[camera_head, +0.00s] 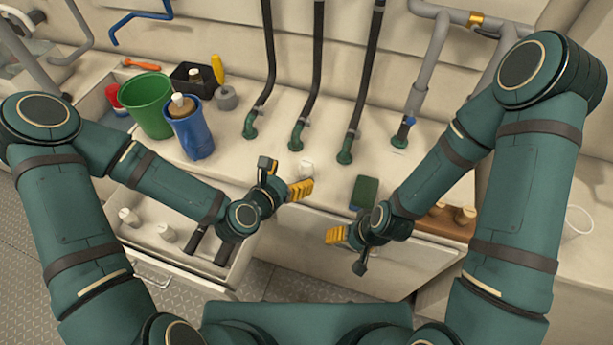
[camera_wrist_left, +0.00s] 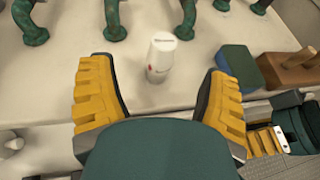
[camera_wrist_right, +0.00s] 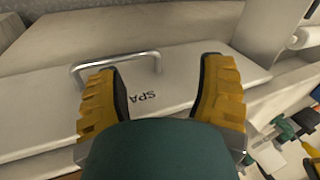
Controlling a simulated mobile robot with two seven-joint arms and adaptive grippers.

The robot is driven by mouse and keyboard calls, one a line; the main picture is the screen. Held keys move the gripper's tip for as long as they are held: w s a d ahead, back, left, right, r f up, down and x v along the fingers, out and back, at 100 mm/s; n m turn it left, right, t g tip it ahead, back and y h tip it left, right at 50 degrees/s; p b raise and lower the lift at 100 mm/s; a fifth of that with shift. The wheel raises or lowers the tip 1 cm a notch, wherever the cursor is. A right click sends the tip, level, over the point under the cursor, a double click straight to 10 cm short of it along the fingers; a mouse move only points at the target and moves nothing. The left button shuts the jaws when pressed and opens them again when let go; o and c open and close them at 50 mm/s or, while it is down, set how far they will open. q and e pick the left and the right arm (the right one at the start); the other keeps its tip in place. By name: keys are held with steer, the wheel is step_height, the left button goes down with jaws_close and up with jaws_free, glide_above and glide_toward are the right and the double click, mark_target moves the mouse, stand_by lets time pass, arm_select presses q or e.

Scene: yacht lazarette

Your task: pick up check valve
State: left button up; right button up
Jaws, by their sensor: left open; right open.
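A small white cylindrical piece with a red mark and dark lettering (camera_wrist_left: 162,57) stands upright on the bench, between and beyond my left fingers in the left wrist view. It also shows near the bench front in the head view (camera_head: 306,169). It may be the check valve; I cannot read its label. My left gripper (camera_head: 285,180) is open and empty, just short of this piece and apart from it. My right gripper (camera_head: 347,250) is open and empty in front of the bench. In the right wrist view it faces a panel with a handle and lettering (camera_wrist_right: 190,85).
Green-footed hoses (camera_head: 298,140) rise behind the white piece. A green and blue block (camera_head: 364,192) and a wooden rack (camera_head: 440,222) lie to its right. A blue cup (camera_head: 193,135) and green bucket (camera_head: 148,105) stand left. An open drawer (camera_head: 165,270) holds several fittings.

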mark_target(303, 170)
arm_select(q)
steer(key=x, duration=0.2)
steer(key=shift+w+d+f, duration=0.1)
steer(key=shift+w+d, duration=0.05)
steer(key=shift+w, duration=0.05)
steer(key=x, duration=0.2)
steer(key=f+b+x, duration=0.1)
steer(key=x, duration=0.1)
steer(key=shift+s+d, duration=0.1)
steer(key=shift+s, duration=0.1)
steer(key=shift+w+d+f+b, duration=0.1)
steer(key=shift+w+d+b, duration=0.1)
steer(key=shift+w+b, duration=0.15)
jaws_close()
